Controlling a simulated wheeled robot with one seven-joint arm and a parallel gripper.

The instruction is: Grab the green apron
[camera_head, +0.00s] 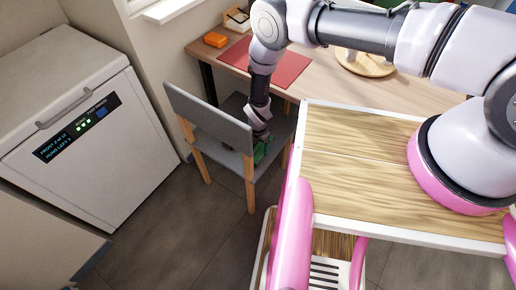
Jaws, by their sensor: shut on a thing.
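A green cloth (261,151), likely the apron, shows as a small patch at the grey chair (212,117), beside the right end of its backrest. The rest of it is hidden by the chair and my arm. My gripper (262,137) reaches down over the chair from above and is shut on the green cloth. The fingertips are small and dark here, so the exact grip is hard to see.
A white freezer (75,120) is at left. Dark floor (180,225) is free in front of the chair.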

